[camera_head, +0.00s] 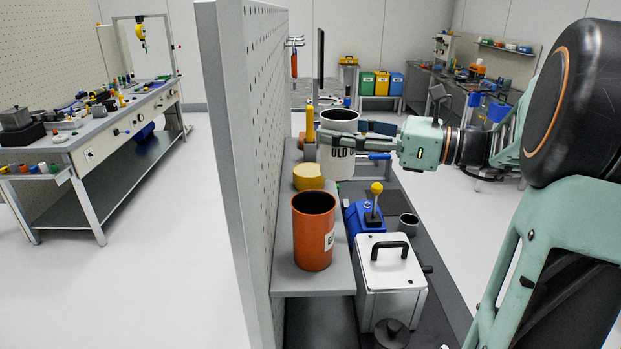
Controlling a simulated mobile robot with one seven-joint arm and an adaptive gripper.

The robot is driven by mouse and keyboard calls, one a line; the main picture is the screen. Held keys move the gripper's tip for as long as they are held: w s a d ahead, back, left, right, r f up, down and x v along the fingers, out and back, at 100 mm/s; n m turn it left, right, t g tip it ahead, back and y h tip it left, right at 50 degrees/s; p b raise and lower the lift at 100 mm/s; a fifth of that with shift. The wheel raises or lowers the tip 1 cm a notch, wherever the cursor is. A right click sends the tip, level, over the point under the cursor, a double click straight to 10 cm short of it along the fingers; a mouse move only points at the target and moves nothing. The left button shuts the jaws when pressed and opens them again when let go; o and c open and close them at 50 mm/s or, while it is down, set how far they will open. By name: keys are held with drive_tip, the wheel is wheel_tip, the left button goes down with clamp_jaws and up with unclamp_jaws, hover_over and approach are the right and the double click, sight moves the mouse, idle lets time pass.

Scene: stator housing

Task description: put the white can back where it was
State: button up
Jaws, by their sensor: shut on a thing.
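The white can (338,160) is an open cylinder with dark lettering on its side and a dark inside. My gripper (335,137) reaches in from the right and is shut on the white can near its upper part. The can is beside the perforated panel, at the far part of a narrow grey shelf (318,283). I cannot tell whether its base touches the shelf or hangs above it. Part of its lettering is hidden by the gripper.
An orange-red can (313,232) stands on the shelf's near end, with a yellow round block (308,177) behind it. A perforated panel (262,140) walls off the left. A silver box with a black handle (390,275) and a blue device with a yellow knob (368,215) stand right of the shelf.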

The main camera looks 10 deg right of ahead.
sight(322, 161)
drive_tip(key=a+f, duration=0.4)
drive_tip(key=f, duration=0.1)
drive_tip(key=shift+a+f, duration=0.1)
drive_tip(key=shift+a, duration=0.2)
drive_tip(key=shift+a+f, duration=0.15)
drive_tip(key=shift+f, duration=0.8)
drive_tip(key=shift+a+f, duration=0.15)
drive_tip(key=shift+f, duration=0.8)
drive_tip(key=shift+f, duration=0.15)
drive_tip(key=o, duration=1.3)
drive_tip(key=shift+o, duration=0.2)
